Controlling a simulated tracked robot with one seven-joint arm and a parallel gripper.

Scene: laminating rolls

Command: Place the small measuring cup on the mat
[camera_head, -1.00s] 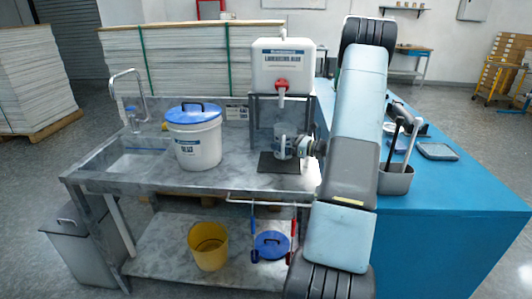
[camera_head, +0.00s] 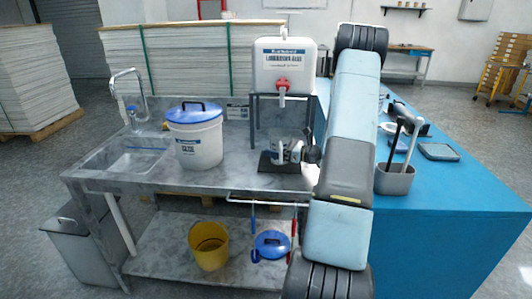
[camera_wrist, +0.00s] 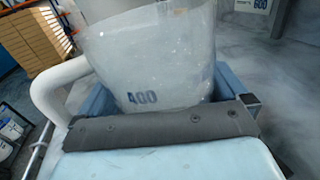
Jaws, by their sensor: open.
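The measuring cup (camera_wrist: 150,60) is clear, with a blue 400 mark and a pale handle at the left of the wrist view. In the head view the cup (camera_head: 283,148) is small and stands over the dark mat (camera_head: 267,166), apparently resting on it. Its base is partly hidden by my gripper. My gripper (camera_head: 305,154) is at the cup's right side, low over the mat. In the wrist view its blue fingers (camera_wrist: 160,95) lie on both sides of the cup's lower part, open.
A white dispenser with a red tap (camera_head: 284,65) stands on a frame behind the mat. A white bucket with a blue lid (camera_head: 195,140) is on the bench to the left, beside the sink (camera_head: 125,155). A blue table (camera_head: 450,190) with a grey holder (camera_head: 395,178) is right.

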